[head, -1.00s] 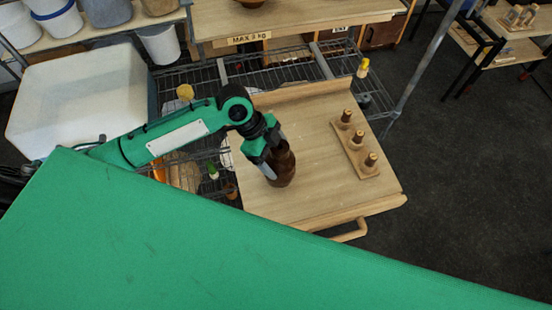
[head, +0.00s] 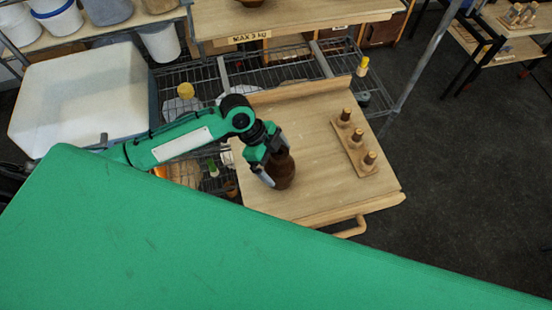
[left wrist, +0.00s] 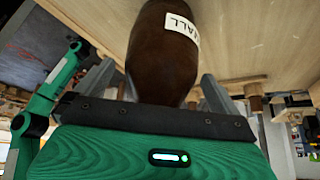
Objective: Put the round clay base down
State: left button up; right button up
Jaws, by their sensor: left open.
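The round clay base (head: 283,172) is a dark brown, bottle-like body. It stands upright on the wooden board near its left side. My left gripper (head: 270,160) is open at the base, with one finger on its near left side. In the left wrist view the brown base (left wrist: 162,50) with a white label reading "ALL" lies between the two spread fingers of my gripper (left wrist: 160,90). A gap shows between each finger and the base. My right gripper is out of view.
A peg strip (head: 355,142) with three wooden pegs stands on the right of the wooden board (head: 310,135). The board has a raised back edge and a front handle (head: 350,228). A wire rack (head: 285,65) lies behind. My green body covers the foreground.

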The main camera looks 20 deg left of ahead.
pick_arm(q)
jog(key=shift+a+r, duration=0.15)
jog(key=shift+r, duration=0.1)
jog(key=b+v, duration=0.3)
jog(key=v, duration=0.8)
jog(key=shift+r, duration=0.3)
jog(key=shift+a, duration=0.1)
